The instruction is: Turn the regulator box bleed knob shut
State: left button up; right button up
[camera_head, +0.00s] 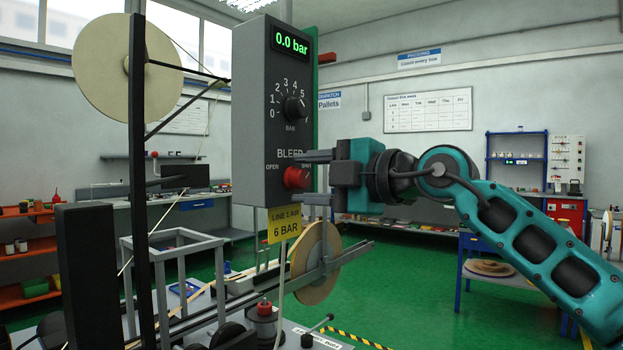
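The grey regulator box (252,100) stands upright in the middle. Its display (291,40) reads 0.0 bar. The red bleed knob (297,178) is low on its face, between the labels OPEN on the left and SHUT on the right. I cannot tell which way the knob points. My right gripper (308,177) comes in from the right with its fingers spread, one above the knob's level and one below. It is at the knob, but I cannot tell whether the fingers touch it. My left gripper is not in view.
A black dial knob (294,108) sits above the bleed knob. A yellow LINE 1 AIR 6 BAR tag (285,224) hangs below the box. A tan reel (316,264) is beneath my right gripper, and a large pale reel (113,68) stands left. Open green floor (430,285) lies right.

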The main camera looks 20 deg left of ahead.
jog(key=shift+o, duration=0.5)
jog(key=shift+d, duration=0.1)
jog(key=shift+s+d, duration=0.1)
jog(key=shift+d, duration=0.2)
pick_arm(q)
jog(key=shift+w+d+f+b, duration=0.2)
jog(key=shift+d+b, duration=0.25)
jog(key=shift+b, duration=0.4)
pick_arm(e)
jog(key=v, duration=1.2)
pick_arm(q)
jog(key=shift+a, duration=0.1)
